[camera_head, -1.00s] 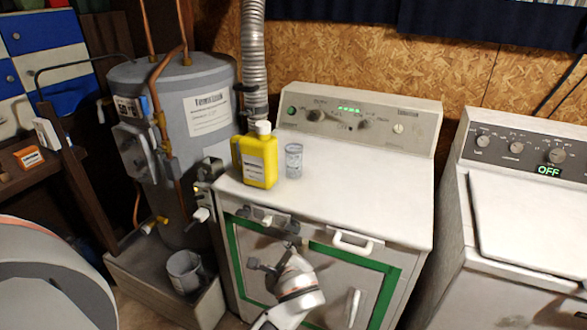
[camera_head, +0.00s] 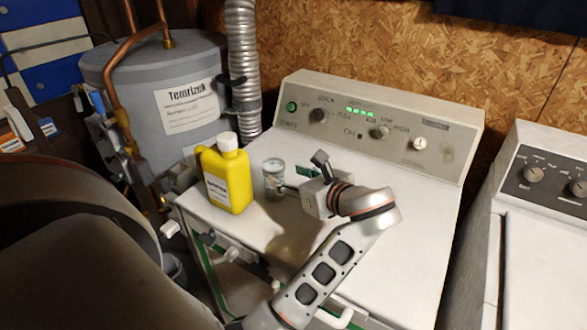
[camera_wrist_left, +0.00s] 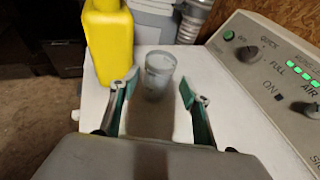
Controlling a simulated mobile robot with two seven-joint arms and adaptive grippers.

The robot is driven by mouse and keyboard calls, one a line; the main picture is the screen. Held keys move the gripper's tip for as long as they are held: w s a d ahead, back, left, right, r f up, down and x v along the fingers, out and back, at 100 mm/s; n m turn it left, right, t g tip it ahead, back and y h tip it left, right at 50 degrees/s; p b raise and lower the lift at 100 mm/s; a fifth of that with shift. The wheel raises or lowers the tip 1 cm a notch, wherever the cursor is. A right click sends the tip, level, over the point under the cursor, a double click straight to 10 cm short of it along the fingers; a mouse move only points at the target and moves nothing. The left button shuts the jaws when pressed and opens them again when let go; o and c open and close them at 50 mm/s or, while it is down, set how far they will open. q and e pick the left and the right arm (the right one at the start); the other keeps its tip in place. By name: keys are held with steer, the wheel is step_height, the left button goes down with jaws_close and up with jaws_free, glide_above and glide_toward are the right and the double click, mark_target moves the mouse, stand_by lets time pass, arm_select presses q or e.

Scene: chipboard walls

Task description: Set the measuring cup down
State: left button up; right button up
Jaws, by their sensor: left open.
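The measuring cup (camera_head: 274,178) is a small clear cup with markings. It stands upright on the white top of the dryer, just right of a yellow bottle. My left gripper (camera_head: 291,181) is over the dryer top, to the right of the cup, with its fingers pointing toward it. In the left wrist view the left gripper (camera_wrist_left: 155,92) is open. The cup (camera_wrist_left: 159,75) shows ahead, between and slightly beyond the fingertips. I cannot tell whether any finger touches it. My right gripper is not seen.
The yellow bottle (camera_head: 227,176) with a white cap stands close left of the cup. The dryer's control panel (camera_head: 375,127) rises behind. A grey water heater (camera_head: 160,100) and a metal duct (camera_head: 243,70) are at back left. The dryer top (camera_head: 410,205) is clear to the right.

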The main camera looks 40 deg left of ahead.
mark_target(279, 172)
arm_select(q)
steer(key=shift+w, duration=0.3)
steer(key=shift+w+a, duration=0.1)
steer(key=shift+a, duration=0.15)
steer(key=shift+a+f, duration=0.2)
steer(key=shift+a, duration=0.4)
steer(key=shift+a+f, duration=0.15)
steer(key=shift+a, duration=0.45)
steer(key=p+x, duration=0.1)
steer(key=x, duration=0.3)
steer(key=shift+w+a, duration=0.15)
steer(key=shift+a, duration=0.25)
steer(key=c, duration=0.9)
steer(key=shift+r, duration=0.15)
